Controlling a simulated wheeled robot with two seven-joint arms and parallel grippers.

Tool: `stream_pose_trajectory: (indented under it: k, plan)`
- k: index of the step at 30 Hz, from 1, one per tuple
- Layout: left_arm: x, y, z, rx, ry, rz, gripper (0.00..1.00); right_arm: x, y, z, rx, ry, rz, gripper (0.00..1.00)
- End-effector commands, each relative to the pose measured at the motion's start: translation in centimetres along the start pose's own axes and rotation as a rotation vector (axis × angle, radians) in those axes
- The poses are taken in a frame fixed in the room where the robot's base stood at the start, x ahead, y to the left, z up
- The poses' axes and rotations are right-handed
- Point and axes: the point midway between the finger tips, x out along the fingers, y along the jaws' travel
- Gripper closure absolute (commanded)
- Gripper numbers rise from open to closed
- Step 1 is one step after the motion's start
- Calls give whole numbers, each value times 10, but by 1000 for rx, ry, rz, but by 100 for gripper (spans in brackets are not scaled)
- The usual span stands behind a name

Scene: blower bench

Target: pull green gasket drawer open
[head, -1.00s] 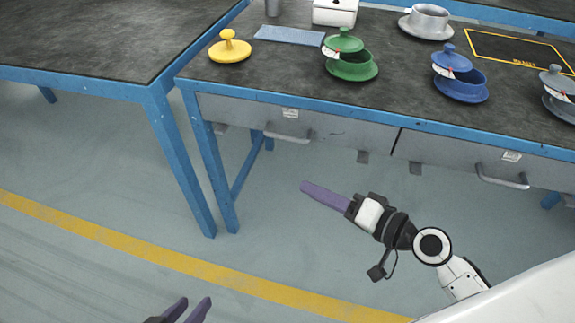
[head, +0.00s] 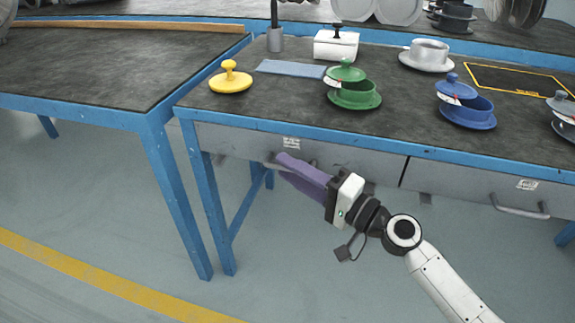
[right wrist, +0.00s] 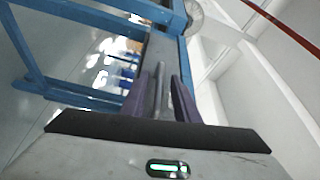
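The left bench drawer (head: 345,158) is a grey front under the tabletop, and it looks closed. Its small label (head: 291,143) is too small to read. Its bar handle (head: 312,163) is partly hidden behind my right gripper (head: 283,163). That gripper's purple fingers reach up to the handle from the lower right. In the right wrist view, the two fingers (right wrist: 158,88) stand apart, with a grey bar (right wrist: 160,82) between them that looks like the handle. I cannot tell whether they touch it. My left gripper is out of view.
A second drawer (head: 475,184) with its own handle (head: 520,208) is at the right. The bench (head: 250,95) holds a green lidded pot (head: 355,95), a yellow knobbed disc (head: 231,80), a blue pot (head: 468,108) and a white box (head: 336,46). Another table (head: 90,70) stands left.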

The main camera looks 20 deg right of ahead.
Motion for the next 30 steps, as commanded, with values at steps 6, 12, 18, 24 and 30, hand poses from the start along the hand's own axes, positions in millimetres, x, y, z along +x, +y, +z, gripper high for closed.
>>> stream_pose_trajectory:
  k: [6,12,18,24,30]
  plan:
    - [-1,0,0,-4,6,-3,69,11,0,1,0,-1,1,72]
    - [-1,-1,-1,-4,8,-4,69,11,0,1,0,-1,1,72]
    - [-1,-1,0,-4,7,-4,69,11,0,1,0,-1,1,100]
    - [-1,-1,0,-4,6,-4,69,11,0,1,0,-1,1,100]
    - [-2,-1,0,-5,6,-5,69,17,-1,10,1,-15,-2,100]
